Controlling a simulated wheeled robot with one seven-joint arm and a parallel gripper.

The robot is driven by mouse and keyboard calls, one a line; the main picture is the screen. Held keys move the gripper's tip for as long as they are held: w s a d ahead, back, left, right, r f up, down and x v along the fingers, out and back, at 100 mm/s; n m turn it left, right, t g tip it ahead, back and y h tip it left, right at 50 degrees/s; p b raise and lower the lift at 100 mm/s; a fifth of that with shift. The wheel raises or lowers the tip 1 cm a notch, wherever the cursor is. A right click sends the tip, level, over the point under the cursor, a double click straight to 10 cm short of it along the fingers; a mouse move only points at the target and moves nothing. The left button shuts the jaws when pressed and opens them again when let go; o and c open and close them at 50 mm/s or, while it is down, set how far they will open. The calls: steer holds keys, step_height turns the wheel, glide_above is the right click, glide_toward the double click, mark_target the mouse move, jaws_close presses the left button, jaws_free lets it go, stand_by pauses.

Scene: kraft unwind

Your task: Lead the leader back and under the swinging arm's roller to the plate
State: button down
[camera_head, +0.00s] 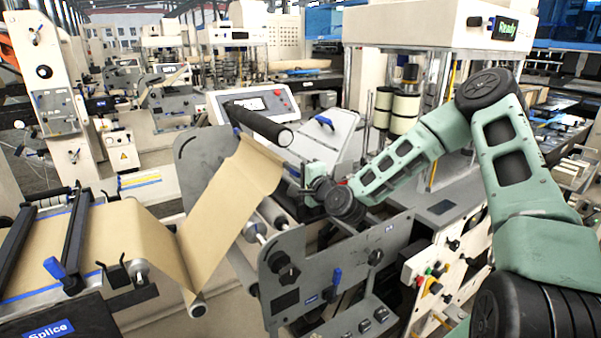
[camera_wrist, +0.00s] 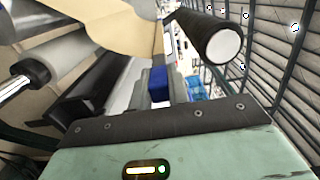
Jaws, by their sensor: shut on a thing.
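The brown kraft leader (camera_head: 232,185) comes off the table at left, dips around a low roller (camera_head: 197,306) and rises to the right as a slanted sheet. Its upper end lies just below a black roller with a pale end cap (camera_head: 262,128), apparently the swinging arm's roller. My gripper (camera_head: 298,186) is at the leader's right edge, shut on it; the exact grip is small and partly hidden. In the wrist view the fingers (camera_wrist: 160,85) point toward the leader (camera_wrist: 115,25), and the black roller (camera_wrist: 205,38) is close at right. I cannot tell which surface is the plate.
A grey side frame (camera_head: 290,270) with knobs and a blue lever stands below my gripper. Grey rollers (camera_head: 268,215) sit beside the sheet. A control panel (camera_head: 258,105) is behind. The splice table (camera_head: 60,325) is at left. A dark bar (camera_wrist: 90,85) shows in the wrist view.

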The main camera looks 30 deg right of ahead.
steer(key=a+b, duration=0.3)
steer(key=a, duration=2.1)
steer(key=shift+s+a+b, duration=0.3)
steer(key=shift+s+b, duration=0.1)
steer(key=shift+a+f, duration=0.1)
steer(key=shift+f, duration=0.05)
steer(key=a+b, duration=0.3)
steer(key=a, duration=1.1)
steer(key=shift+s, duration=0.25)
steer(key=shift+b, duration=0.3)
step_height(320, 180, down, 9)
steer(key=b, duration=0.7)
